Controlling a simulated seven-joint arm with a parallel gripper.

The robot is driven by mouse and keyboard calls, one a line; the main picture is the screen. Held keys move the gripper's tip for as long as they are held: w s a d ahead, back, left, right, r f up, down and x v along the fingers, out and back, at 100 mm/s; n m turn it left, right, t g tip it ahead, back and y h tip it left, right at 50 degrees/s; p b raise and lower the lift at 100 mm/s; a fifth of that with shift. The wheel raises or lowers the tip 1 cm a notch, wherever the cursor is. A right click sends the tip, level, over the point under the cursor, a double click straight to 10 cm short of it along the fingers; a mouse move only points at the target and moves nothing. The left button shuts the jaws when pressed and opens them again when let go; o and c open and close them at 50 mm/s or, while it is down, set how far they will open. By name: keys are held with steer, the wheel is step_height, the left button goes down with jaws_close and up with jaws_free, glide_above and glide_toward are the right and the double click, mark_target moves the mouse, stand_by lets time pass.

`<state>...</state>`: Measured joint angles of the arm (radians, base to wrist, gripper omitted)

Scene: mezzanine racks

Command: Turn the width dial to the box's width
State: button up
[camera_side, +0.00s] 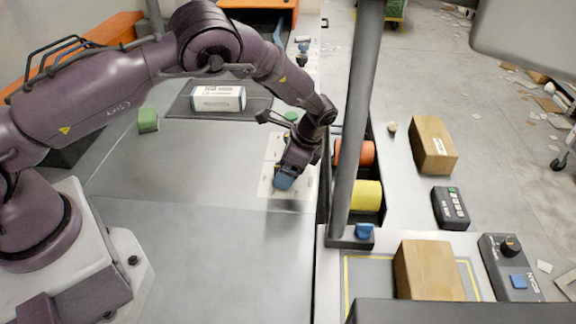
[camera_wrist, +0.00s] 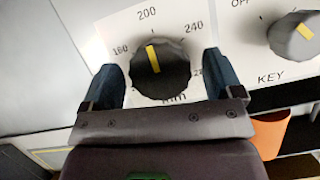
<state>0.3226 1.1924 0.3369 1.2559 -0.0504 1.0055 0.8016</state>
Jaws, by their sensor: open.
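The width dial (camera_wrist: 162,70) is a black ribbed knob with a yellow pointer, on a white panel marked 160, 200, 240 and mm. Its pointer aims up, near 200 and slightly to its 160 side. My gripper (camera_wrist: 165,75) is open, with one blue finger at each side of the dial; whether either touches it I cannot tell. In the side view my gripper (camera_side: 285,178) is low over the white panel (camera_side: 270,158) and hides the dial. A brown box (camera_side: 428,270) lies inside a yellow outline; no width is readable on it.
A second knob marked KEY (camera_wrist: 293,37) is right of the dial. Another brown box (camera_side: 433,145), a black keypad (camera_side: 450,208) and orange (camera_side: 353,153) and yellow (camera_side: 366,195) rolls lie to the right. A grey post (camera_side: 365,110) stands close to my gripper. A white package (camera_side: 218,98) is behind.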

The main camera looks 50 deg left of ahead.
steer(key=shift+c, duration=0.4)
steer(key=c, duration=0.8)
steer(key=shift+n, duration=0.4)
steer(key=n+h, duration=0.1)
steer(key=n, duration=0.1)
steer(key=n+g+h, duration=0.1)
steer(key=n, duration=0.2)
steer(key=shift+w+a, duration=0.1)
steer(key=n+h, duration=0.1)
steer(key=n, duration=0.2)
steer(key=n+h, duration=0.1)
steer(key=n, duration=0.2)
steer(key=shift+g, duration=0.3)
steer(key=o, duration=0.9)
